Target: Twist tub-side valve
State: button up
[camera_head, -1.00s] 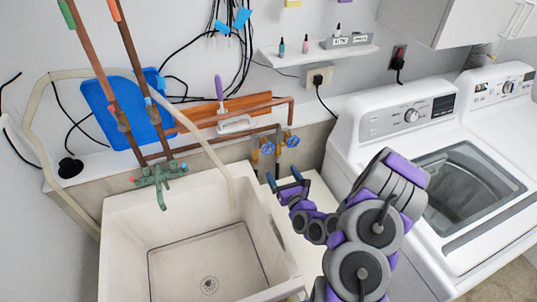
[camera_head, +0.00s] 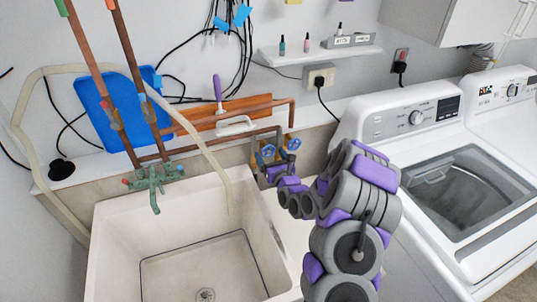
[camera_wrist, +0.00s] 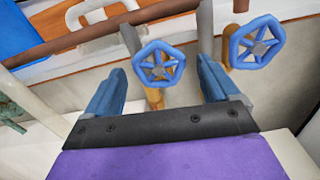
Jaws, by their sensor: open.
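Two blue handwheel valves on brass bodies stand side by side behind the tub's right edge. The left, tub-side valve (camera_head: 268,152) shows in the wrist view (camera_wrist: 159,63) between my fingertips, with gaps on both sides. The other valve (camera_head: 293,143) is to its right, outside my right finger, and it also shows in the wrist view (camera_wrist: 257,42). My gripper (camera_head: 278,164) is open and empty, its blue fingers pointing toward the tub-side wheel in the wrist view (camera_wrist: 160,76). I cannot tell whether the fingertips reach the wheel's depth.
The white utility tub (camera_head: 112,252) is at left, with a green faucet (camera_head: 152,180) on its back edge. Copper pipes (camera_head: 230,123) run behind the valves. A pale hose (camera_head: 211,158) hangs into the tub. A washing machine (camera_head: 400,118) stands at right.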

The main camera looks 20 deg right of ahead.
jog(key=shift+w, duration=1.15)
jog(key=c, duration=1)
jog(key=shift+n, duration=0.3)
